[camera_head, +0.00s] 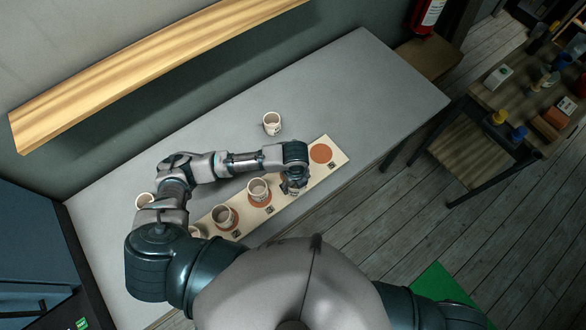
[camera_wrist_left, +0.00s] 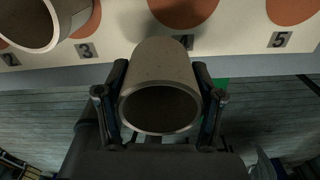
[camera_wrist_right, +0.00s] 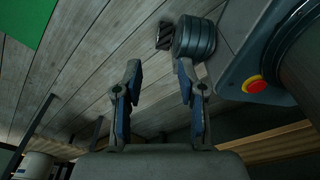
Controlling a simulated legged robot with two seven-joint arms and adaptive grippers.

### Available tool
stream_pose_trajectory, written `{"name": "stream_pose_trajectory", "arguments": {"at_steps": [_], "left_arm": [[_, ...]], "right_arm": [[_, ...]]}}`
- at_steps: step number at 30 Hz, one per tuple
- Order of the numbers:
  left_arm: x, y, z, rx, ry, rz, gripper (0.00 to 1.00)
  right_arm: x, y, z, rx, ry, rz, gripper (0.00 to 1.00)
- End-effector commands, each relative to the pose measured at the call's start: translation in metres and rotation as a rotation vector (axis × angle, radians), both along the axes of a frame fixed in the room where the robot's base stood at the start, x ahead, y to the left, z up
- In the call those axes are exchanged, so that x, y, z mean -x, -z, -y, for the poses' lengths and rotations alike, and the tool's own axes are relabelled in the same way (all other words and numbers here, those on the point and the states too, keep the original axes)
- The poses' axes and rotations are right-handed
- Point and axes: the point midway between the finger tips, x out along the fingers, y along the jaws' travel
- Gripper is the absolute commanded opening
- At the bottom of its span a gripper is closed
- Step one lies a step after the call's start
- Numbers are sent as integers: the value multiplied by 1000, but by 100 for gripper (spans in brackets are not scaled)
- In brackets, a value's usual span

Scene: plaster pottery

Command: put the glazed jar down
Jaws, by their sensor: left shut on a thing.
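My left gripper (camera_wrist_left: 160,112) is shut on the glazed jar (camera_wrist_left: 160,65), a plain beige cup shape. Its dark mouth faces the left wrist camera. In the head view my left gripper (camera_head: 293,187) is at the front edge of the numbered strip (camera_head: 333,174), and my arm mostly hides the jar there. The orange circle (camera_wrist_left: 183,8) marked 4 lies just beyond the jar's far end. I cannot tell whether the jar touches anything. The orange circle (camera_head: 321,153) marked 5 is bare. My right gripper (camera_wrist_right: 159,80) is open and empty, away from the table.
A jar (camera_head: 258,189) stands on circle 3, with another jar (camera_head: 223,216) to its left. The grey table (camera_head: 360,85) is clear at back right. A wooden shelf (camera_head: 150,65) hangs above.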

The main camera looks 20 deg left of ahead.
Motion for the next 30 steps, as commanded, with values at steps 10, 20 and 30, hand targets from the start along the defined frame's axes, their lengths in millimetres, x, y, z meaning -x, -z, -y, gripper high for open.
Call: {"name": "stream_pose_trajectory", "arguments": {"at_steps": [10,20,30], "left_arm": [[-65,6,-28,2,-1,1,26],[-66,39,-28,1,0,-1,26],[-66,44,-29,1,0,1,69]], "right_arm": [[25,-4,10,14,-2,-38,40],[22,-9,8,11,-1,-34,40],[17,-8,3,6,0,-25,40]]}}
